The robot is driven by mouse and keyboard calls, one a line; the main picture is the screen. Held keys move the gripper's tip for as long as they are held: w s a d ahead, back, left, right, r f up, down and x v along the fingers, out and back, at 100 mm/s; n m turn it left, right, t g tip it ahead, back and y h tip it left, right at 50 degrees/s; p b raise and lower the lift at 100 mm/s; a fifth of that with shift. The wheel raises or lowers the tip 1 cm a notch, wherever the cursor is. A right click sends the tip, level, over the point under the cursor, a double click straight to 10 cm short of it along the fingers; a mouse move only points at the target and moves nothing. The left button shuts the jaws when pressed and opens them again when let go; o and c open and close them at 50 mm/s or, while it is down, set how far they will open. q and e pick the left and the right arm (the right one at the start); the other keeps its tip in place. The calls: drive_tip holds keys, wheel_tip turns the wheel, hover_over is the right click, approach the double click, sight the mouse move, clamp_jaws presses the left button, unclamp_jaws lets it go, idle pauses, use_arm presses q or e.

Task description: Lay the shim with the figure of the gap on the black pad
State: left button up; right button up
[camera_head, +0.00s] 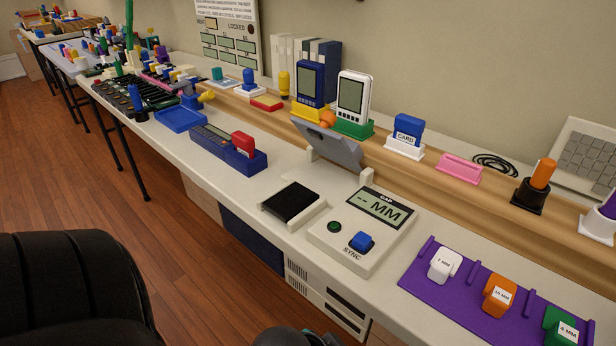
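The black pad (294,202) lies bare on a white base on the bench, left of the gap meter. The gap meter (330,243) has a screen (378,208) labelled GAP that reads "-- MM", a small green button (334,227) and a blue SYNC button (361,241). Three shims stand on a purple tray (441,297) at the front right: a white one (444,264) that seems to read 7 MM, an orange one (499,294) that seems to read 10 MM, and a green one (562,327) marked 4 MM.
A grey tilted panel (333,143) stands behind the pad. A blue case with a red block (243,142) is to its left. A wooden shelf (390,176) behind holds handhelds, a CARD block (408,128) and a pink tray (459,169). A black chair (75,290) is lower left.

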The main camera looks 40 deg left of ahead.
idle(0.7)
drive_tip(key=o, duration=0.3)
